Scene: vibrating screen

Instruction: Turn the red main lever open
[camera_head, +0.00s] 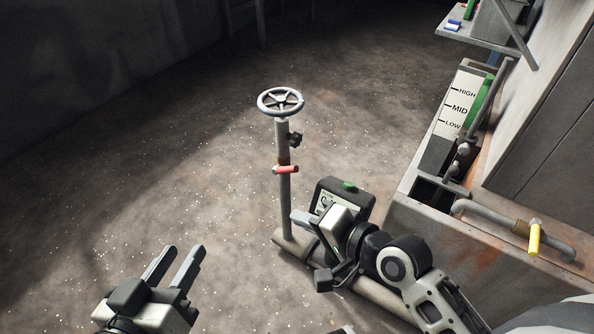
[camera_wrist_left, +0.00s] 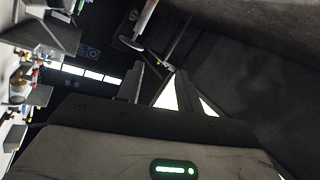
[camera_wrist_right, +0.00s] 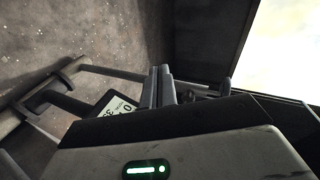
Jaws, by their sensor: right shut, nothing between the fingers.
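The red main lever (camera_head: 286,169) is a short red handle on the upright grey pipe (camera_head: 284,200), below the spoked handwheel (camera_head: 281,101). It sticks out sideways, roughly level. My right gripper (camera_head: 298,217) is shut and empty, beside the lower part of the pipe and below the red lever, apart from the lever. Its closed fingers also show in the right wrist view (camera_wrist_right: 158,86). My left gripper (camera_head: 178,262) is open and empty above bare floor, left of the pipe. Its spread fingers also show in the left wrist view (camera_wrist_left: 158,85).
A black box with a display and green button (camera_head: 349,186) stands right of the pipe, close behind my right gripper. A yellow-handled valve (camera_head: 534,238) and a HIGH/MID/LOW gauge (camera_head: 458,105) are on the machine at right. The floor left of the pipe is clear.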

